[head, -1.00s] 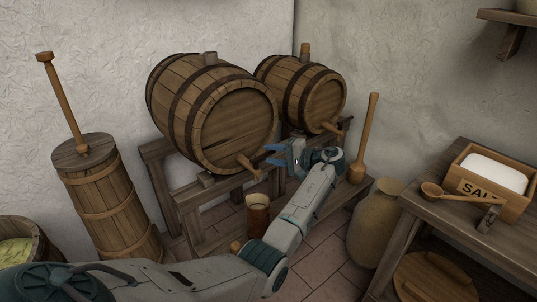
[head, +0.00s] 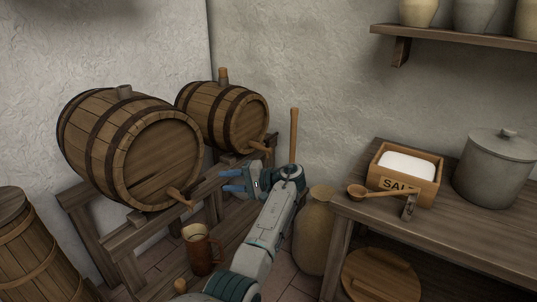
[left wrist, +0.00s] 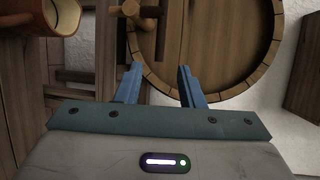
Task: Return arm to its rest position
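My left arm reaches out from the bottom of the head view. Its gripper (head: 232,181) has blue fingers pointing left, at the stand in front of the barrels. In the left wrist view the two fingers (left wrist: 158,84) are apart with nothing between them. They point toward a round wooden barrel end (left wrist: 210,45), and no contact shows. The wooden tap (head: 181,196) of the near barrel (head: 160,165) is left of the gripper, and a mug (head: 200,252) stands below. My right gripper is not in view.
A second barrel (head: 232,118) lies behind on the stand (head: 120,238). A clay jar (head: 313,232) stands right of my arm. The table (head: 450,228) at right holds a salt box (head: 402,184), a wooden spoon (head: 378,193) and a lidded crock (head: 495,168).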

